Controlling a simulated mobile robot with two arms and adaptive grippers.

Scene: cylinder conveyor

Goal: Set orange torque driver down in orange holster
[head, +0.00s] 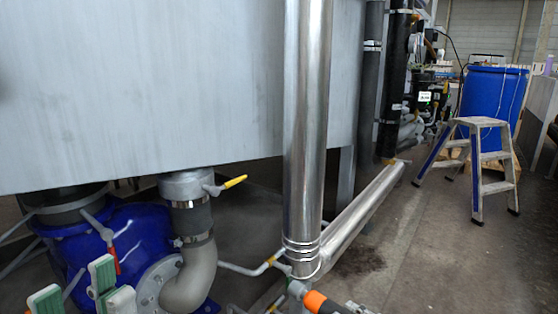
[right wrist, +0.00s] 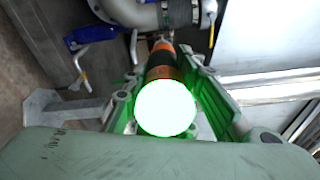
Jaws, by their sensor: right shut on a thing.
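The orange torque driver (head: 318,303) shows at the bottom edge of the head view, cut off by the frame. In the right wrist view the driver (right wrist: 171,72) points away from the camera, with an orange and dark body and a glaring white round end facing me. My right gripper (right wrist: 172,80) is shut around it, and green light falls on the fingers. My left gripper (head: 75,287) is at the bottom left of the head view, its green pads apart with nothing seen between them. I cannot see the orange holster in either view.
A large grey tank (head: 150,90) and a shiny vertical pipe (head: 305,130) fill the left and middle. A blue pump (head: 140,235) with a valve stands below the tank. A step stool (head: 475,150) and blue barrel (head: 490,95) stand at right. The floor between is mostly clear.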

